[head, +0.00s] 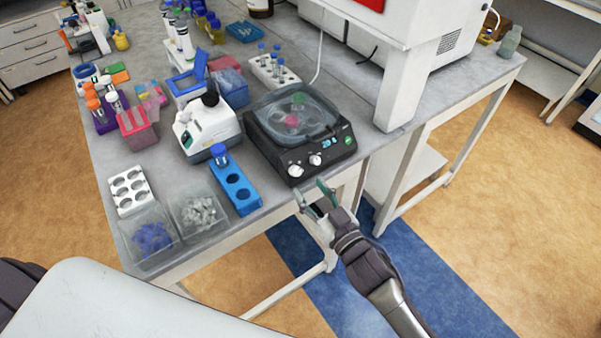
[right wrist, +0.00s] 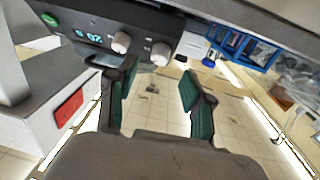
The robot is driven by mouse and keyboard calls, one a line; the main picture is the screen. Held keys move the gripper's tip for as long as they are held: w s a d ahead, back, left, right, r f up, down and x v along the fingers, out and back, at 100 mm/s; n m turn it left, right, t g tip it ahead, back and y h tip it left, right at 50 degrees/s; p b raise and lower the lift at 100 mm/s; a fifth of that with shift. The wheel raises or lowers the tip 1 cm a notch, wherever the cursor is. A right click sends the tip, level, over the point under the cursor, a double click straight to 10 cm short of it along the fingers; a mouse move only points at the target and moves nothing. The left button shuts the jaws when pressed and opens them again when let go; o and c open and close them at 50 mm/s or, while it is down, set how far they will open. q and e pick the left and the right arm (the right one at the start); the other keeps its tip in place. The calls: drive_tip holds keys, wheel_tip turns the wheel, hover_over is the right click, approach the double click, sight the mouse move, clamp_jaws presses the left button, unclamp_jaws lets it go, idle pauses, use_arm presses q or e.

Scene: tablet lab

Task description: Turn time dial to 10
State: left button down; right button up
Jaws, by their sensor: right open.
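The black shaker (head: 272,128) with a clear lid sits at the table's front edge. Its front panel has two white dials, one at left (head: 296,171) and one nearer the display (head: 315,160); I cannot read which is the time dial. The lit display (head: 329,142) seems to show 20. In the right wrist view, turned over, the dial near the display (right wrist: 121,42) and the other dial (right wrist: 161,53) show above the fingers. My right gripper (head: 312,195) is open and empty, just in front of and below the dials, apart from them. My left gripper is out of view.
A blue tube rack (head: 236,187) stands left of the shaker, with a white instrument (head: 207,128) behind it. A large white machine (head: 400,75) stands to the right. Clear bins and a white rack (head: 130,190) fill the front left. Free air lies before the table edge.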

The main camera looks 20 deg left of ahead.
sight(298, 174)
drive_tip(key=x, duration=0.5)
clamp_jaws()
